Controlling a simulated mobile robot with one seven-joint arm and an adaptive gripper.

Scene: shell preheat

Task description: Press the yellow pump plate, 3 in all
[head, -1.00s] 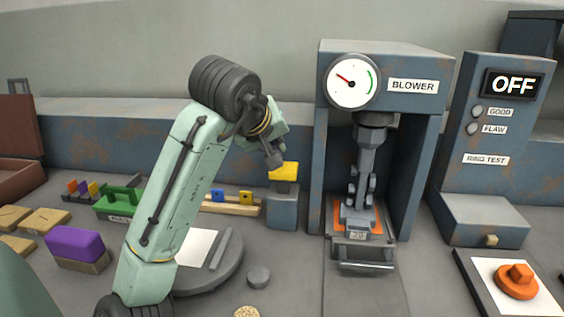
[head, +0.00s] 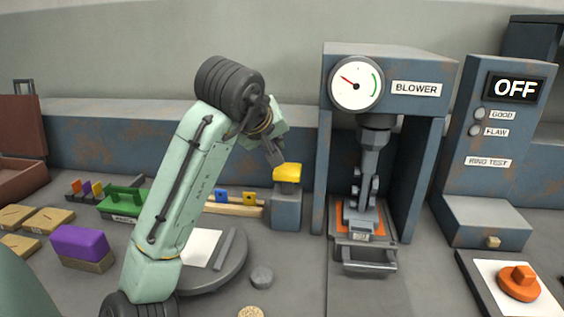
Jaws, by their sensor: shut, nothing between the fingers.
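The yellow pump plate (head: 288,171) caps a small blue-grey block (head: 287,208) left of the blower. My gripper (head: 276,158) is shut and empty, pointing down at the upper left of the plate. Its tips overlap or nearly meet the plate's edge in this view; I cannot tell whether they touch it. The blower (head: 393,64) has a white dial gauge (head: 356,83) with its red needle pointing up and left, away from the green arc.
The blower's left post (head: 323,170) stands close right of the pump block. A wooden rack (head: 232,208) with blue and yellow pieces lies to its left. A ring test box (head: 487,140) reading OFF stands at right. A round turntable (head: 233,260) lies in front.

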